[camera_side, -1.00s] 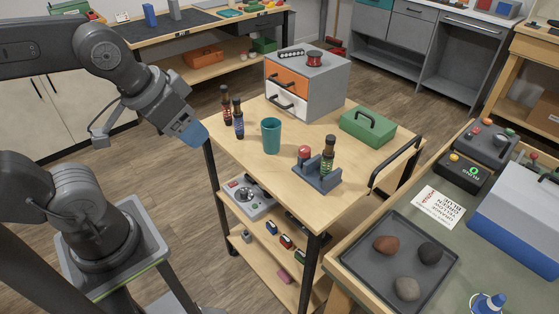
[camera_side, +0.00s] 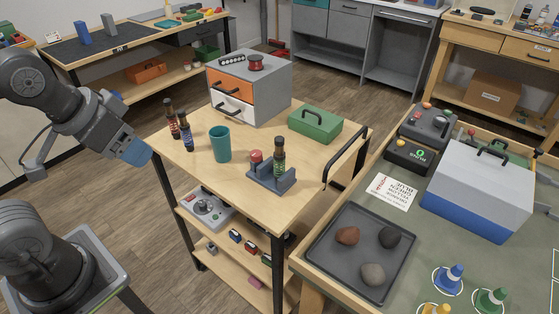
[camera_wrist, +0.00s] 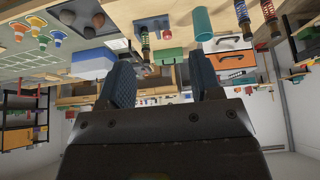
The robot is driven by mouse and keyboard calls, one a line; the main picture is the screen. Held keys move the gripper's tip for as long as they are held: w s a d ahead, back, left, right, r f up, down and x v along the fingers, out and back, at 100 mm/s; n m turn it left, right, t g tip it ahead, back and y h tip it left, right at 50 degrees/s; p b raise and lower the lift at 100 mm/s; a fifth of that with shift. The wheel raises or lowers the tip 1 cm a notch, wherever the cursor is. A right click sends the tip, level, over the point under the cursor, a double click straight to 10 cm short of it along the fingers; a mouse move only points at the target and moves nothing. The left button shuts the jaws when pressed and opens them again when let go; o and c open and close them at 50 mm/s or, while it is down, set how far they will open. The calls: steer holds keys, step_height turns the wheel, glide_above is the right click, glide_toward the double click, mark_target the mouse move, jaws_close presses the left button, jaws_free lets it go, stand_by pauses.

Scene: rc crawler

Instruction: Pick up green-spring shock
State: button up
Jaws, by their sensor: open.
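The green-spring shock (camera_side: 279,157) stands upright in a dark grey holder (camera_side: 262,186) on the wooden cart top. The holder also carries a short red-topped piece (camera_side: 256,160). A red-spring shock (camera_side: 171,120) and a blue-spring shock (camera_side: 187,132) stand at the cart's left edge. My gripper (camera_side: 138,151) is off that edge, left of these two and well apart from the green-spring shock. In the wrist view my gripper (camera_wrist: 163,88) is open, with nothing between its blue fingers; the scene there appears upside down.
A teal cup (camera_side: 220,145) stands between the blue-spring shock and the holder. A drawer box (camera_side: 272,80) and a green case (camera_side: 315,123) are behind. A black handle (camera_side: 346,156) rises at the cart's right end. A bench with a rock tray (camera_side: 330,270) adjoins at right.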

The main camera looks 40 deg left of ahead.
steer(key=shift+c, duration=0.4)
steer(key=w+d+r+n+g+y, duration=0.1)
steer(key=w+d+r+n+g, duration=0.2)
steer(key=w, duration=0.9)
steer(key=n+y, duration=0.2)
steer(key=n, duration=0.4)
glide_toward(280, 138)
steer(key=shift+t, duration=0.3)
steer(key=x, duration=1.2)
steer(key=shift+s+f, duration=0.2)
steer(key=shift+s, duration=0.1)
jaws_close()
